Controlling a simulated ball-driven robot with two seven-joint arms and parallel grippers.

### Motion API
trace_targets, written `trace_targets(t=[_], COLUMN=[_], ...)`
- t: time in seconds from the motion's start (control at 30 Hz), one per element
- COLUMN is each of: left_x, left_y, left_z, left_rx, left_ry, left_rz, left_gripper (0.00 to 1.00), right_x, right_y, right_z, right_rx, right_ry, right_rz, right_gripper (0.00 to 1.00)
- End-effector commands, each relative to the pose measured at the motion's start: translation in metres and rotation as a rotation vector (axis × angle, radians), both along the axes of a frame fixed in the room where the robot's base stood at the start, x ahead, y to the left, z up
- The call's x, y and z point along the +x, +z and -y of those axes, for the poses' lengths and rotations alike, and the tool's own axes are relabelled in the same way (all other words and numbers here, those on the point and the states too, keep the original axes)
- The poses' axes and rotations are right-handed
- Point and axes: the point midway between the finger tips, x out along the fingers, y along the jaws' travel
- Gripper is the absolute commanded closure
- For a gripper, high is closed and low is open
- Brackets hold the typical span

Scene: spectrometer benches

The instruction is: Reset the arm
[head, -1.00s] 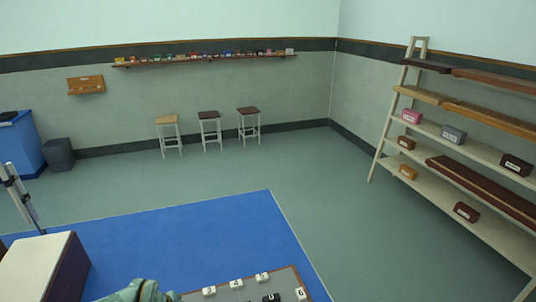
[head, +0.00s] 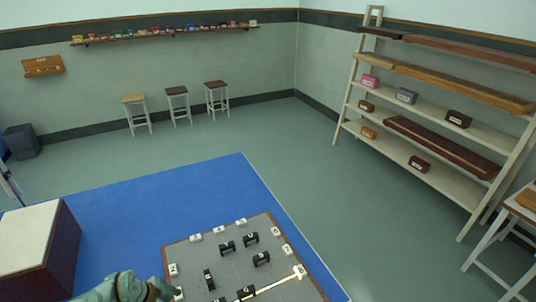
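A grey square board (head: 232,262) with a brown edge lies on the blue floor area at the bottom. Several white labelled blocks stand along its edges, and several black holders stand on it. A slim cream bar (head: 272,284) lies slanted across its lower right, with a wider end near the right edge. My teal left arm (head: 120,288) shows at the bottom left, beside the board's lower left corner. Its gripper fingers cannot be made out there. The frame's lower edge cuts off the arm and the board. My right gripper is not in view.
A white-topped brown box (head: 30,236) stands left of the board. A shelf rack (head: 440,184) with small boxes stands at right, near a stool (head: 525,200). Several stools line the back wall. The blue floor (head: 150,205) between is clear.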

Motion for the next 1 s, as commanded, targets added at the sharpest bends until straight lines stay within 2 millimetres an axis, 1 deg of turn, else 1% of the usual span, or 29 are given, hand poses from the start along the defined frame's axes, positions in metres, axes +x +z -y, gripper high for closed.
trace_targets(t=[0.03, 0.1, 0.23, 0.37, 0.47, 0.57, 0.67, 0.7, 0.77, 0.8, 0.87, 0.9, 0.97, 1.0], left_x=[-0.002, -0.003, -0.007, -0.015, -0.025, -0.050, -0.105, -0.133, -0.176, -0.203, -0.242, -0.266, -0.301, -0.323], left_y=[-0.003, -0.006, -0.014, -0.028, -0.044, -0.073, -0.119, -0.137, -0.160, -0.171, -0.186, -0.193, -0.203, -0.207], left_z=[0.006, 0.015, 0.032, 0.046, 0.050, 0.044, 0.024, 0.016, 0.007, 0.003, 0.000, -0.001, 0.000, 0.000], left_rx=[-0.025, -0.063, -0.140, -0.215, -0.243, -0.218, -0.106, -0.048, 0.034, 0.080, 0.139, 0.172, 0.214, 0.238], left_ry=[0.003, 0.008, 0.036, 0.108, 0.205, 0.347, 0.535, 0.598, 0.668, 0.699, 0.737, 0.754, 0.774, 0.785], left_rz=[0.012, 0.036, 0.093, 0.171, 0.236, 0.279, 0.254, 0.220, 0.155, 0.109, 0.037, -0.010, -0.082, -0.127], left_gripper=[0.18, 0.18, 0.18, 0.18, 0.18, 0.18, 0.18, 0.18, 0.18, 0.18, 0.18, 0.18, 0.18, 0.18], right_x=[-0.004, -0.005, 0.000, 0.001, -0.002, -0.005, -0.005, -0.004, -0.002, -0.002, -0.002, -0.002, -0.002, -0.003], right_y=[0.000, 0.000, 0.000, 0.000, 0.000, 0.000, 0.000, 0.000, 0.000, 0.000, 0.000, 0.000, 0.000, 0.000], right_z=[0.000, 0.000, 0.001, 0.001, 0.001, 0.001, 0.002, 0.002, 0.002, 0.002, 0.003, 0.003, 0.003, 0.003], right_rx=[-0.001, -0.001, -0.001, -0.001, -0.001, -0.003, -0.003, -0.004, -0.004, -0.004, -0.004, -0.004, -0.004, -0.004], right_ry=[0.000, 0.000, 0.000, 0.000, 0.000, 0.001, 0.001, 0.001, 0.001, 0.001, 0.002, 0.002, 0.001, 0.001], right_rz=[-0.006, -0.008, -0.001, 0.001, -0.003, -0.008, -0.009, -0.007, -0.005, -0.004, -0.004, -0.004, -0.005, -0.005], right_gripper=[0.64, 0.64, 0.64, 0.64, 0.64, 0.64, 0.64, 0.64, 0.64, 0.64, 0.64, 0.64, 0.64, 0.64])
